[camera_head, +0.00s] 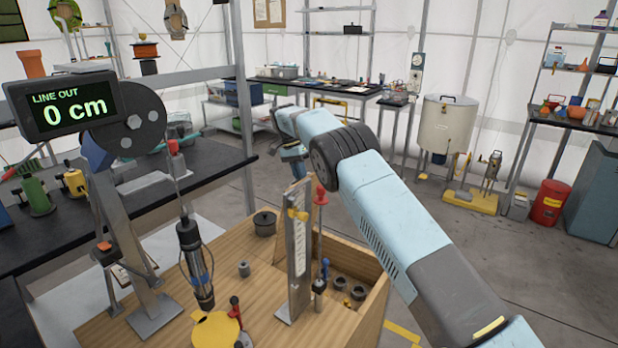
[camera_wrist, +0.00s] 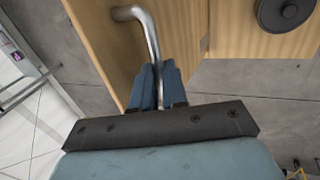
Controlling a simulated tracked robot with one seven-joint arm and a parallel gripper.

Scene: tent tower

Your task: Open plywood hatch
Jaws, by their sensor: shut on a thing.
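The plywood hatch (camera_wrist: 103,45) fills the upper left of the wrist view, with a bent metal bar handle (camera_wrist: 145,28) on its face. My gripper (camera_wrist: 158,80) is shut on this handle, its two blue fingers on either side of the bar. The panel stands at a steep angle to the plywood deck. In the head view a slim part of the hatch (camera_head: 300,191) shows behind an upright metal post, and my gripper (camera_head: 296,168) is at its top. The deck (camera_head: 262,285) has an open recess with several dark round fittings (camera_head: 340,283) inside. Much of the hatch is hidden.
The metal post (camera_head: 298,250) and a red-knobbed rod (camera_head: 321,225) stand close by the recess. A dark lidded pot (camera_head: 264,223) sits on the deck. A hanging cylinder (camera_head: 195,262) and yellow disc (camera_head: 215,330) are at the front left. Floor to the right is mostly clear.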

